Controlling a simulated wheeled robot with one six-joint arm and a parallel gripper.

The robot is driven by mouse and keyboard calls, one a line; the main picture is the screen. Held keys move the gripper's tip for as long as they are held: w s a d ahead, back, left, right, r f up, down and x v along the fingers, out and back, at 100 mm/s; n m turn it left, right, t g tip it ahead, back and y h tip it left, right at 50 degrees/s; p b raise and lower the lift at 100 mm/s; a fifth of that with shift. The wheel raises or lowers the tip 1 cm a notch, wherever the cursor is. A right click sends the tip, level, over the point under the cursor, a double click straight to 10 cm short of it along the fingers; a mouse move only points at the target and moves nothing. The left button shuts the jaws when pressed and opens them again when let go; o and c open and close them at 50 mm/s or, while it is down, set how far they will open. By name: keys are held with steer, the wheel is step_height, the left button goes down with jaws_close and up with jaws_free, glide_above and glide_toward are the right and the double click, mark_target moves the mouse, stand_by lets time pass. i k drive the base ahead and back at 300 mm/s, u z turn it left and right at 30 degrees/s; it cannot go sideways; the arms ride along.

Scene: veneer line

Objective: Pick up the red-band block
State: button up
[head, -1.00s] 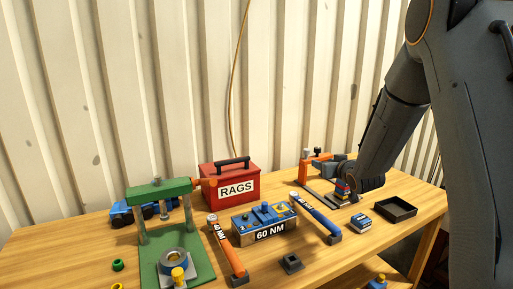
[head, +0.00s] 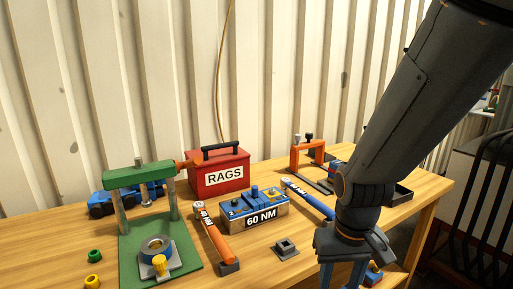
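A small block (head: 373,275) with blue, a yellow top and what looks like a reddish band stands low in the picture, just right of my gripper and partly hidden by it. I cannot be sure it is the red-band block. A patch of red and blue (head: 335,167) also shows by the orange clamp frame, mostly behind my arm. My gripper (head: 340,278) points down over the front right of the bench. Its two fingers stand apart with no object seen between them; their tips are cut off by the bottom edge.
A blue torque wrench (head: 308,199) lies left of my arm, near the blue 60 NM unit (head: 253,206). A dark tray (head: 401,194) is partly hidden behind my arm. An orange wrench (head: 213,232), green press (head: 190,258), red RAGS box (head: 219,177) and orange clamp frame (head: 307,150) occupy the bench.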

mark_target(333, 165)
steer(key=z, duration=2.05)
steer(key=i, duration=1.9)
steer(key=u, duration=2.3)
